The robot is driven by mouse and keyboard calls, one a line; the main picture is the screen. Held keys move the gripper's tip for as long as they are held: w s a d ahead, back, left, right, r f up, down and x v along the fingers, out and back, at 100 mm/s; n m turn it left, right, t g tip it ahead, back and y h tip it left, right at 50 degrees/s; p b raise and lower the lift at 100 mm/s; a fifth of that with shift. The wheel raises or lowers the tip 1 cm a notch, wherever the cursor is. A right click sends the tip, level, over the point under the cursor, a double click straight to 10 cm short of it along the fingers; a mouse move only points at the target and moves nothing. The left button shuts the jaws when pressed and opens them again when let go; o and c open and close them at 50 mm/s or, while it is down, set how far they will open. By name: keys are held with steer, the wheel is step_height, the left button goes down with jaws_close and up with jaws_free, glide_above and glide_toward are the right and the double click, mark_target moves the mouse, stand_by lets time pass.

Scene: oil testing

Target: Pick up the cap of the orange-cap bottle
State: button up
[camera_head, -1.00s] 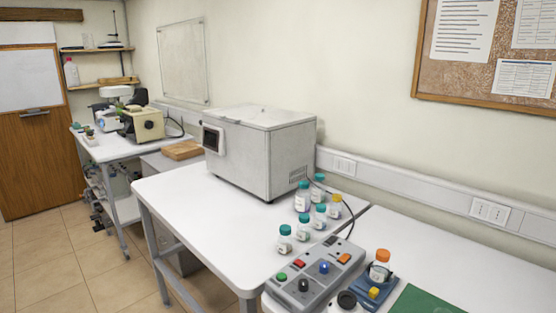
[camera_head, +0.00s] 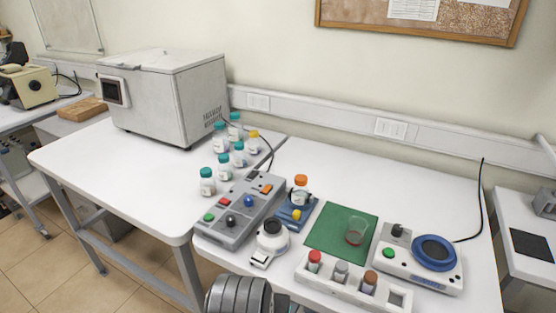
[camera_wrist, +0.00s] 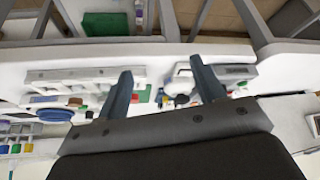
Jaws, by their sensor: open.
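The orange-cap bottle (camera_head: 300,196) stands upright on a small blue stand (camera_head: 293,213) at the left edge of the green mat. Its orange cap (camera_head: 301,180) is on top of it. In the wrist view, my gripper (camera_wrist: 162,82) has its two fingers spread apart with nothing held between them. The bench and its items lie beyond the fingers there. The orange-cap bottle is too small to make out surely in that view. A ribbed grey part of my arm shows at the bottom of the head view, well in front of the bottle.
A control box with buttons (camera_head: 236,212) stands left of the bottle. A rack (camera_head: 340,287) with several small bottles is in front. Several teal-cap bottles (camera_head: 207,186) stand behind left. A blue-topped device (camera_head: 420,275) is right.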

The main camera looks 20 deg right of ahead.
steer(key=w+d+r+n+g, duration=0.3)
steer(key=w+d+r+n, duration=0.6)
steer(key=w+d+r, duration=0.5)
steer(key=w+r+n+g+h, duration=0.25)
steer(key=w+n, duration=0.85)
steer(key=w, duration=1.3)
glide_above(300, 177)
steer(key=a, duration=0.3)
step_height(300, 177, down, 12)
steer(key=shift+n+y, duration=0.25)
steer(key=shift+n, duration=0.05)
steer(key=x, duration=0.4)
steer(key=shift+d+f, duration=0.2)
steer(key=shift+d, duration=0.3)
steer(key=c, duration=1)
